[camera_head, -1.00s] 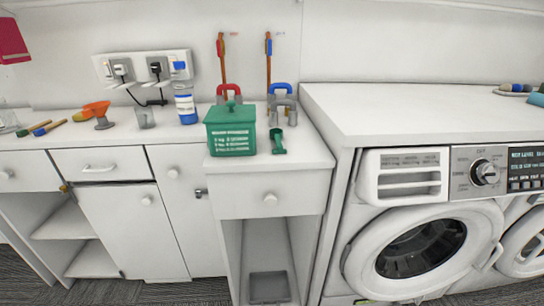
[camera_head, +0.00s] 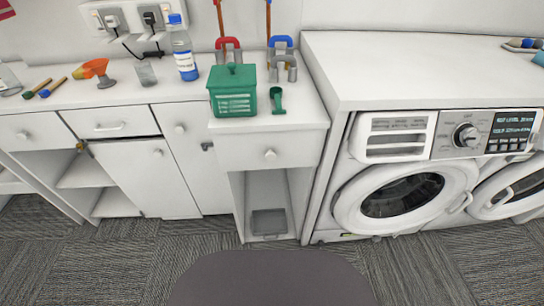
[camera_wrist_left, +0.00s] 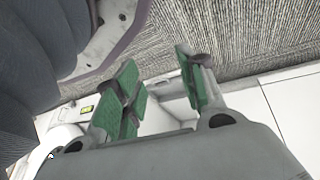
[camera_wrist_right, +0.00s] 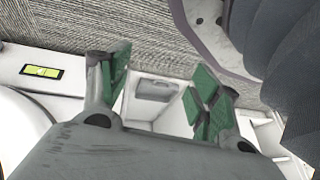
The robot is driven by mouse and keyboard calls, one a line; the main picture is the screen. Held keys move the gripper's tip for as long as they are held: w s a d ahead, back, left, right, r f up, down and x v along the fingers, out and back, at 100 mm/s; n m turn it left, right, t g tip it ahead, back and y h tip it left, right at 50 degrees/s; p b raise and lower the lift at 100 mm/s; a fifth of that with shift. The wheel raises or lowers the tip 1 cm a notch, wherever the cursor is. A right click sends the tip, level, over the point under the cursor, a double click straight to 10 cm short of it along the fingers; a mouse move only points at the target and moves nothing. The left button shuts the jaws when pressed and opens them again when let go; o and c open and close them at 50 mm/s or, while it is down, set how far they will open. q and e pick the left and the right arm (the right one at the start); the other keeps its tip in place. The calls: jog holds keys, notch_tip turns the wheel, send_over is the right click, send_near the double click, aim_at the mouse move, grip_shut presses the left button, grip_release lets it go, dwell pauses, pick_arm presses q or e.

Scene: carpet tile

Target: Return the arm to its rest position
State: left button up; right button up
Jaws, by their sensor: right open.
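Neither arm nor gripper shows in the head view. My left gripper (camera_wrist_left: 160,90) shows in the left wrist view with its green-padded fingers spread apart and nothing between them. My right gripper (camera_wrist_right: 155,92) shows in the right wrist view, also with its green-padded fingers apart and empty. Both grippers hang beside my own body, above the floor, with the white cabinets beyond. Neither touches any object that I can see.
A washing machine (camera_head: 403,185) stands at right. Carpet (camera_head: 130,265) in front is clear.

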pick_arm(q)
jog(key=s+a+r+g+p, duration=0.1)
jog(key=s+a+r+p, duration=0.1)
jog(key=s+p, duration=0.4)
jog(key=s+a+r+g+y+p, duration=0.1)
jog(key=s+a+r+p, duration=0.2)
jog(key=p, duration=1)
jog(key=s+a+r+m+g+y+p, duration=0.1)
jog(key=s+a+r+p, duration=0.2)
jog(key=s+r+p, duration=0.3)
jog(key=shift+s+a+p, duration=0.25)
jog(key=shift+s+p, duration=1.4)
jog(key=shift+s, duration=0.4)
pick_arm(e)
jog(key=s+d+r+g, duration=0.1)
jog(key=s+d+r, duration=0.1)
jog(key=s, duration=0.4)
jog(key=s+d+r+g+h, duration=0.1)
jog(key=s+d+r, duration=0.2)
jog(key=s+r, duration=0.2)
jog(key=s+d+r+n+g+h, duration=0.1)
jog(key=s+d+r, duration=0.2)
jog(key=s, duration=0.5)
jog(key=shift+d+r, duration=0.25)
jog(key=shift+r, duration=0.35)
pick_arm(q)
jog(key=shift+w, duration=0.1)
pick_arm(e)
jog(key=shift+f, duration=0.1)
